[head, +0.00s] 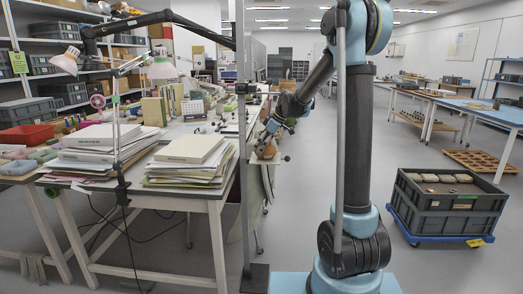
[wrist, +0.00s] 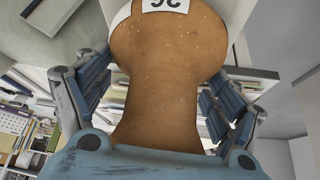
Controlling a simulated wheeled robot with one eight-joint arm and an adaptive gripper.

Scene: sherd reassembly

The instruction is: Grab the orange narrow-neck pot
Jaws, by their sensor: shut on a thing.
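The orange-brown narrow-neck pot (wrist: 165,45) fills the middle of the wrist view. Its speckled neck runs down toward my palm, and its rounded body widens at the top. A white label with black characters (wrist: 165,4) is cut off by the upper edge. My gripper (wrist: 157,85) has its blue-grey fingers on both sides of the pot and is shut on it. In the head view, my gripper (head: 272,130) is small beside the long table's right edge, with a bit of the pot (head: 266,153) showing below it. The pot's far end is hidden.
The long white table (head: 170,205) holds paper stacks (head: 190,160), a lamp (head: 160,70) and many small items. A dark crate (head: 448,205) stands on a blue dolly at right. A wooden rack (head: 480,161) lies on the floor behind it. The floor between is clear.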

